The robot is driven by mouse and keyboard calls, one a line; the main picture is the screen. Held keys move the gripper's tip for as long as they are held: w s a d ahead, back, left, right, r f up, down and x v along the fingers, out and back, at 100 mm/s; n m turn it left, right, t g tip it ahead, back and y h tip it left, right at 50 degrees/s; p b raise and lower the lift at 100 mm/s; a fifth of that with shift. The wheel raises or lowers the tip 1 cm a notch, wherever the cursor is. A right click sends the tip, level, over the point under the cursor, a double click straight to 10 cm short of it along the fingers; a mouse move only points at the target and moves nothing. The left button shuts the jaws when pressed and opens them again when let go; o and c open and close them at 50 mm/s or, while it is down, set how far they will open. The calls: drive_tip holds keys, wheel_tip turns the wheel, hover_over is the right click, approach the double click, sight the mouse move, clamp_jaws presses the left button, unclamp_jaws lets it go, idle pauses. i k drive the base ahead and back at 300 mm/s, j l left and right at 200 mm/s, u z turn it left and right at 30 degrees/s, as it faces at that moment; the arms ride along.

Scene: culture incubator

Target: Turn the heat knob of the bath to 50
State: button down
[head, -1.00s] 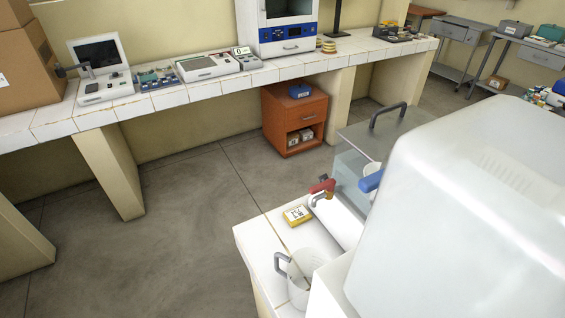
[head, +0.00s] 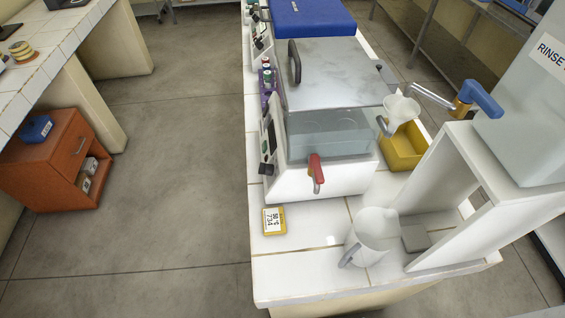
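The bath (head: 326,180) is a white box with clear upper walls and a grey metal lid (head: 340,72) with a dark handle. It stands on the white tiled bench in the middle of the head view. Its control side faces left and shows at a steep angle, with a dark display (head: 271,135) and a black knob (head: 267,169) low near the front corner. I cannot read any scale or setting, nor tell whether this is the heat knob. A red-handled tap (head: 316,172) is on the bath's front. My gripper is not in view.
A yellow-edged timer (head: 273,221) and a white jug (head: 371,236) stand on the bench in front of the bath. A rinse tank (head: 535,110) on a white stand and a yellow bin (head: 404,148) are at right. The floor (head: 190,150) left of the bench is clear.

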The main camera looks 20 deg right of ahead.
sight(267, 168)
drive_tip(key=j, duration=0.3)
drive_tip(key=i+j+u, duration=0.1)
drive_tip(key=j, duration=0.15)
drive_tip(key=i+j+u, duration=0.2)
drive_tip(key=j, duration=0.2)
drive_tip(key=j+u, duration=0.25)
drive_tip(key=j, duration=0.15)
